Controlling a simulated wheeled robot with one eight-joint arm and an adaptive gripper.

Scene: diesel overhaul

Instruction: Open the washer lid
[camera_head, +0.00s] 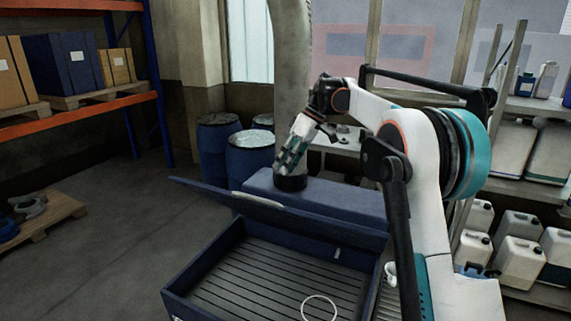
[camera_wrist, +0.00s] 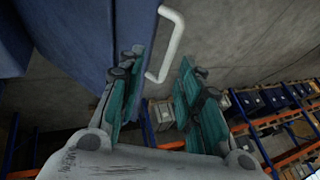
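The washer (camera_head: 205,262) is a dark blue open tub with a slatted floor in the head view. Its blue lid (camera_head: 330,229) stands raised and tilted, seen nearly edge-on along the tub's far side. A pale strip on the lid (camera_head: 257,199) looks like its handle. In the wrist view, a white U-shaped handle (camera_wrist: 175,40) stands out from a blue panel (camera_wrist: 85,35). My gripper (camera_head: 291,163) is above and behind the lid. Its teal fingers (camera_wrist: 162,62) are apart, with the handle showing between and beyond the tips. Contact cannot be told.
A blue box (camera_head: 345,200) stands behind the lid, with a dark round object (camera_head: 290,183) near my gripper. Blue barrels (camera_head: 250,158) stand behind. Shelves with white canisters (camera_head: 518,258) are at right.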

